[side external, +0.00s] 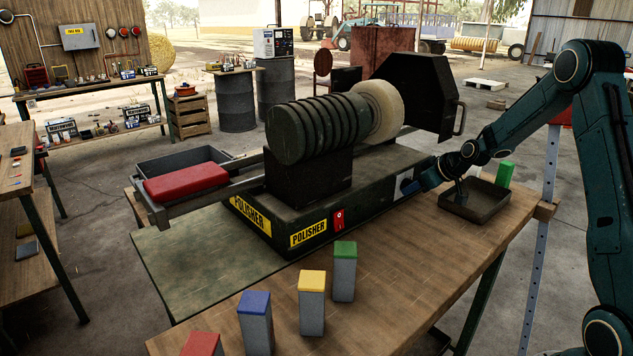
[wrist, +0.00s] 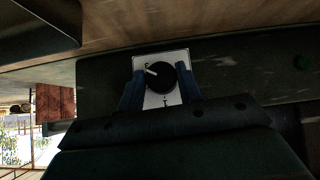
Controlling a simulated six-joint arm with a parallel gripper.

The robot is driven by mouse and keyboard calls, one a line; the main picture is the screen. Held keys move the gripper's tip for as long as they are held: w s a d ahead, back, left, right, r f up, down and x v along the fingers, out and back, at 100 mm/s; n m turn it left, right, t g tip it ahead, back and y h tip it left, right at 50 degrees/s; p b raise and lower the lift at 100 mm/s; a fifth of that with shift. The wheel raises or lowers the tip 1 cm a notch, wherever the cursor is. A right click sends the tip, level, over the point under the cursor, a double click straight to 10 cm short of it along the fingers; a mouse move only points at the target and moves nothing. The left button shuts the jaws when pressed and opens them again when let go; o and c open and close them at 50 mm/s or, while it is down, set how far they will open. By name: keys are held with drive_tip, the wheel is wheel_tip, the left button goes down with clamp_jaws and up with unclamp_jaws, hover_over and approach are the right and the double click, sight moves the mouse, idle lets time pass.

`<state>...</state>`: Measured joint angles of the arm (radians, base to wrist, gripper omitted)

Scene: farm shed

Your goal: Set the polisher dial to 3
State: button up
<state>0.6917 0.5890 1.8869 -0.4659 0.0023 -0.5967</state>
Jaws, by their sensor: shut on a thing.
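The polisher (side external: 345,215) is a long dark machine on the bench, with a ribbed motor and a pale polishing wheel. Its dial is a black round knob (wrist: 161,78) on a white plate (wrist: 143,99), which faces the front and also shows in the side external view (side external: 400,186). The fingers partly cover the plate's sides.
Several colour-topped blocks, including a yellow one (side external: 312,303), stand along the bench's front. The bench between is clear.

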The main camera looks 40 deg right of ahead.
drive_tip(key=shift+d+m+y, duration=0.15)
drive_tip(key=shift+m+y, duration=0.65)
drive_tip(key=shift+y, duration=0.8)
drive_tip(key=o, duration=1)
drive_tip(key=shift+s, duration=0.1)
drive_tip(key=v, duration=1.3)
drive_tip(key=shift+s, duration=0.25)
drive_tip(key=shift+r, duration=0.15)
